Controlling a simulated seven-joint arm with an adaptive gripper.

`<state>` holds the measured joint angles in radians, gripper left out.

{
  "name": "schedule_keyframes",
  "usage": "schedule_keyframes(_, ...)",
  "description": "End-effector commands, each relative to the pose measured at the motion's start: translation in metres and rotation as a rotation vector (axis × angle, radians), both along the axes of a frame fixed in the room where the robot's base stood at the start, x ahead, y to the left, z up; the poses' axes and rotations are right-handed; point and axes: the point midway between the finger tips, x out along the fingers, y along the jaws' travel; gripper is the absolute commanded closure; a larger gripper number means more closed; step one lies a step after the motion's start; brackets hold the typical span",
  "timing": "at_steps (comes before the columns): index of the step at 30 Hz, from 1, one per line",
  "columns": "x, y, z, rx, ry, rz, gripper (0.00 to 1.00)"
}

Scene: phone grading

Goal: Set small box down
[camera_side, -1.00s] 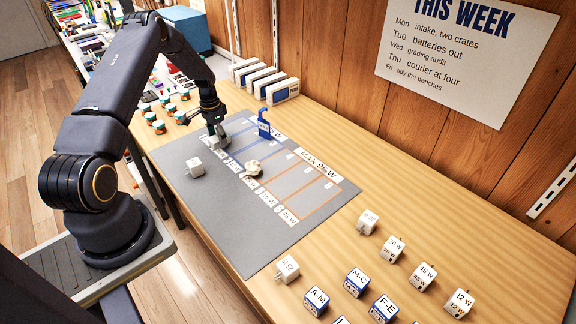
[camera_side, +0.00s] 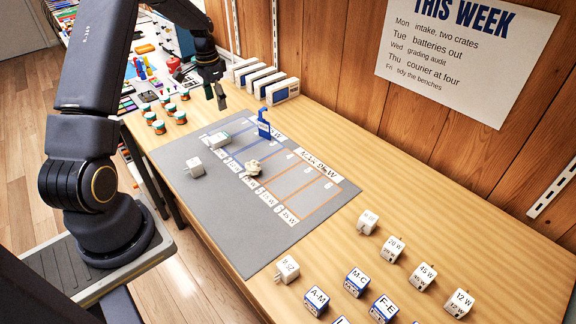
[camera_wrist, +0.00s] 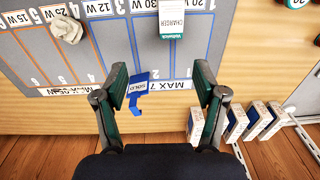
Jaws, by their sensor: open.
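The small box (camera_side: 219,139), white with a green end, lies on the grey mat (camera_side: 225,205) near its far left, on the blue-lined columns. In the wrist view the small box (camera_wrist: 171,20) reads "CHARGER" and sits at the top, on a lined column. My gripper (camera_side: 216,97) is open and empty, raised above the bench beyond the mat's far edge and apart from the box. In the wrist view my gripper (camera_wrist: 162,85) has its fingers wide apart, with nothing between them.
A blue "SOLD" tag (camera_side: 264,125) stands at the mat's far edge. Crumpled paper (camera_side: 252,168) and a white charger cube (camera_side: 195,167) are on the mat. Orange-and-green jars (camera_side: 168,108) stand left, upright boxes (camera_side: 282,91) by the wall. The mat's near part is clear.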

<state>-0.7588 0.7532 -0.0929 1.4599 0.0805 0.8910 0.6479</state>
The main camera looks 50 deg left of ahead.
Motion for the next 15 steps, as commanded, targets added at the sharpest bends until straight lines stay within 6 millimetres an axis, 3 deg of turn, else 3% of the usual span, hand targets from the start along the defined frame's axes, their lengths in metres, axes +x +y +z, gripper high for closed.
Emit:
schedule_keyframes(1,0.007,-0.022,0.029,0.021,-0.023,-0.014,0.29)
schedule_keyframes(3,0.009,-0.057,0.068,0.047,-0.054,-0.020,0.29)
schedule_keyframes(7,-0.006,-0.134,0.134,0.084,-0.130,-0.022,0.29)
schedule_keyframes(12,-0.057,-0.223,0.190,0.091,-0.249,-0.017,0.29)
schedule_keyframes(15,-0.097,-0.265,0.204,0.072,-0.320,-0.015,0.29)
